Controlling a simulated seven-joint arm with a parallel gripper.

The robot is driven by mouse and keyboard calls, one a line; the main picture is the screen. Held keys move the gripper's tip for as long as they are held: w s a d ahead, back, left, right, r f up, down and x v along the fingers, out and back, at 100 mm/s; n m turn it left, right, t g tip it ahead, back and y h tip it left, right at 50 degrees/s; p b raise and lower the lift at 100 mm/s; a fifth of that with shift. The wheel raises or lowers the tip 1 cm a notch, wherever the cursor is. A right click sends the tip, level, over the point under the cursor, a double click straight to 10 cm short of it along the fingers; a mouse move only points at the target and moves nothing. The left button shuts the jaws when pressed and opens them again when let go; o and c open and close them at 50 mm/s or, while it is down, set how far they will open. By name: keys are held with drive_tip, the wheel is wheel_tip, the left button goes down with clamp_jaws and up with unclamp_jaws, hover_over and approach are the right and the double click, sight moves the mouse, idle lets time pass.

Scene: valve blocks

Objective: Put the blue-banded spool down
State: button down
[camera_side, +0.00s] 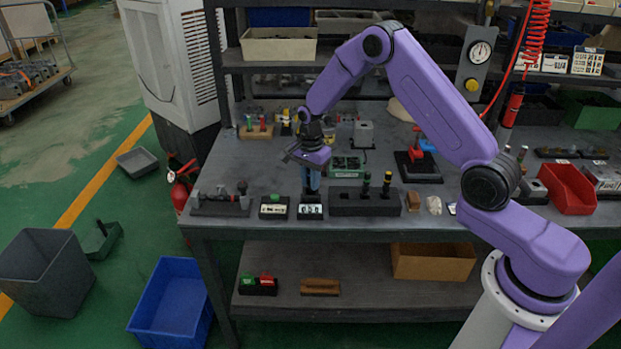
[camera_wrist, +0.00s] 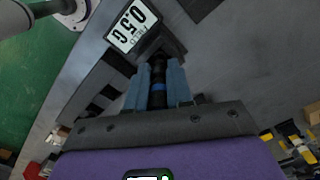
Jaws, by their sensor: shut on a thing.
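My gripper (camera_wrist: 158,72) is shut on the blue-banded spool (camera_wrist: 158,88), a dark upright piece with a blue band between the two blue fingers. In the side view, my gripper (camera_side: 311,185) points down over a small dark block with a white number display (camera_side: 310,211). The fingers hide most of the spool there. The display block (camera_wrist: 132,25) also shows in the wrist view, just beyond the fingertips. I cannot tell whether the spool's lower end touches the block.
A black rack (camera_side: 350,204) with a green-banded and a yellow-banded spool stands right of the display block. A similar display block with a green top (camera_side: 273,207) stands to its left, then a dark fixture (camera_side: 220,204). A green-topped item (camera_side: 345,164) lies behind.

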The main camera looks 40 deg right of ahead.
drive_tip(key=c, duration=1)
unclamp_jaws()
wheel_tip(320, 180, up, 12)
drive_tip(key=shift+r, duration=0.15)
drive_tip(key=shift+s+a+r+n, duration=0.15)
drive_tip(key=shift+s+a+n, duration=0.05)
drive_tip(key=shift+a+n, duration=0.15)
drive_tip(key=s+a+r+n, duration=0.3)
drive_tip(key=s+a+n, duration=0.25)
drive_tip(key=s, duration=0.25)
drive_tip(key=s+a+r+n, duration=0.3)
drive_tip(key=s+a+n, duration=0.1)
drive_tip(key=s+n, duration=0.4)
drive_tip(key=s+d+n, duration=0.1)
drive_tip(key=s+n, duration=0.3)
drive_tip(key=s, duration=0.3)
drive_tip(key=s+d+n, duration=0.1)
drive_tip(key=s+n, duration=0.4)
drive_tip(key=s, duration=0.3)
drive_tip(key=s+d+n, duration=0.2)
drive_tip(key=s+n, duration=0.3)
drive_tip(key=s, duration=0.2)
drive_tip(key=shift+s+f, duration=0.1)
drive_tip(key=shift+s, duration=0.3)
